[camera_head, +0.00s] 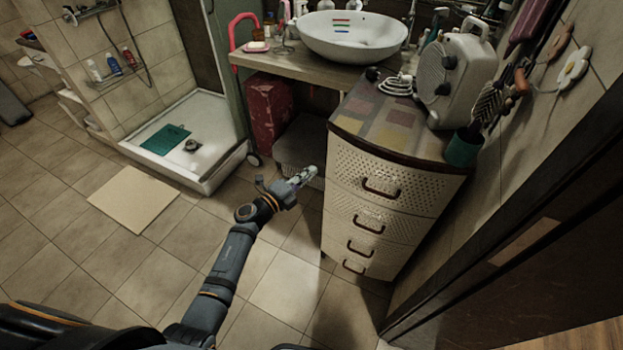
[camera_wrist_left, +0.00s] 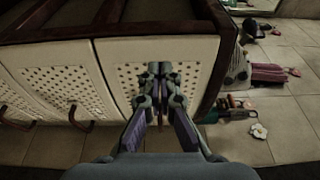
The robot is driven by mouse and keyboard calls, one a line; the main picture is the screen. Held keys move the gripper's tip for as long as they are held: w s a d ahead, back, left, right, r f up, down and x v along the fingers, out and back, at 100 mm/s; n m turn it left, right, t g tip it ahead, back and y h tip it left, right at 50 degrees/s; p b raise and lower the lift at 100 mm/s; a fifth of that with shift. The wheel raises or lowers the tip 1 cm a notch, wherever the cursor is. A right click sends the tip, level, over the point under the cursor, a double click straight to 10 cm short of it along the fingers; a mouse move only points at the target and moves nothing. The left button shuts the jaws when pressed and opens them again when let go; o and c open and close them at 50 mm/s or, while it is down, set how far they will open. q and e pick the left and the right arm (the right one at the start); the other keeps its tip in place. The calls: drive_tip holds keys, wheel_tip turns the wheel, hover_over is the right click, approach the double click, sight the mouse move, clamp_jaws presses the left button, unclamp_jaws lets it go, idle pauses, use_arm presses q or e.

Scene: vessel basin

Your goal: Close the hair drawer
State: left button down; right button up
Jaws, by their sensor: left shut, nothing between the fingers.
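The cream drawer unit (camera_head: 345,190) has several stacked perforated fronts with dark curved handles, and its top drawer (camera_head: 420,188) is the widest in the head view. I cannot tell which drawer is the hair drawer, nor whether any stands slightly out. My left gripper (camera_head: 307,175) is shut and empty, just left of the unit. In the left wrist view my left gripper (camera_wrist_left: 160,70) has its fingertips together in front of a perforated cream panel (camera_wrist_left: 205,55); contact cannot be told. A dark handle (camera_wrist_left: 78,117) shows left of it. My right gripper is not in view.
A grey heater (camera_head: 455,75) and a teal cup (camera_head: 463,148) stand on the unit. A basin (camera_head: 352,35) sits on the counter behind. A dark door edge (camera_head: 520,240) is close on the right. The tiled floor (camera_head: 285,285) in front is clear.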

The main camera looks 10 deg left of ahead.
use_arm(q)
drive_tip(key=v, duration=0.7)
drive_tip(key=s+a+f+n+g+y+p, duration=0.1)
drive_tip(key=s+a+f+n+y, duration=0.3)
drive_tip(key=f, duration=0.6)
drive_tip(key=s+a+f+n+g+y, duration=0.2)
drive_tip(key=s+a+f+n, duration=0.25)
drive_tip(key=f+n, duration=0.35)
drive_tip(key=s+a+f+n+g+y+p, duration=0.1)
drive_tip(key=s+a+f+n+y, duration=0.35)
drive_tip(key=f, duration=0.65)
drive_tip(key=s+f+n+g, duration=0.2)
drive_tip(key=s+f+g, duration=0.1)
drive_tip(key=s, duration=0.7)
drive_tip(key=s+f+n+g, duration=0.3)
drive_tip(key=s+f, duration=0.3)
drive_tip(key=s, duration=0.4)
drive_tip(key=s+f+n+g+p, duration=0.1)
drive_tip(key=s+f+n+g, duration=0.2)
drive_tip(key=s, duration=0.8)
drive_tip(key=shift+d+f+g, duration=0.2)
drive_tip(key=shift+f+g, duration=0.2)
drive_tip(key=shift+f, duration=0.55)
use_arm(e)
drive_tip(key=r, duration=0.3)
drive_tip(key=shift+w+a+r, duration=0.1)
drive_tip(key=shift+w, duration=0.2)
